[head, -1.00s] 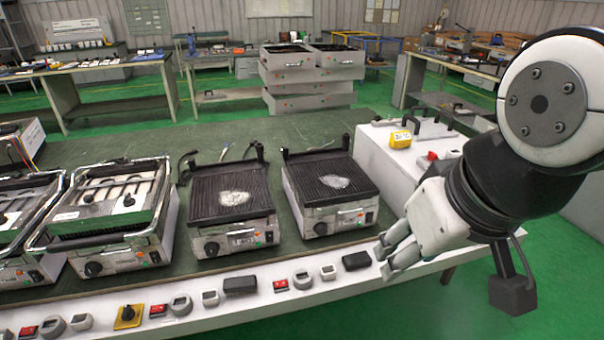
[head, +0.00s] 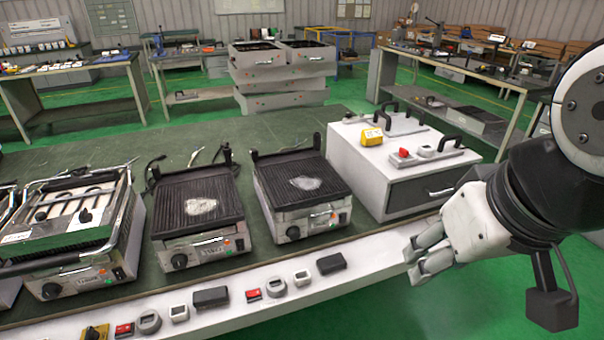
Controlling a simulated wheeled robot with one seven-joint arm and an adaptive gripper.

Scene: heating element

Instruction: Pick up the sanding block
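No object is clearly recognizable as the sanding block. Two dark rectangular blocks lie on the white front ledge: one on the right (head: 331,263) and one further left (head: 210,297). I cannot tell whether either is the sanding block. My gripper (head: 414,264) is at the right, in front of the white cabinet and right of the right dark block. Its two fingers point left with a gap between them, and nothing shows in them. It touches neither block.
Contact grills (head: 200,215) stand in a row on the green bench (head: 95,165). Small switches and dials (head: 254,295) line the ledge. A white cabinet (head: 350,165) at the right carries a yellow item (head: 372,137), a red item and black handles. Green floor is open in front.

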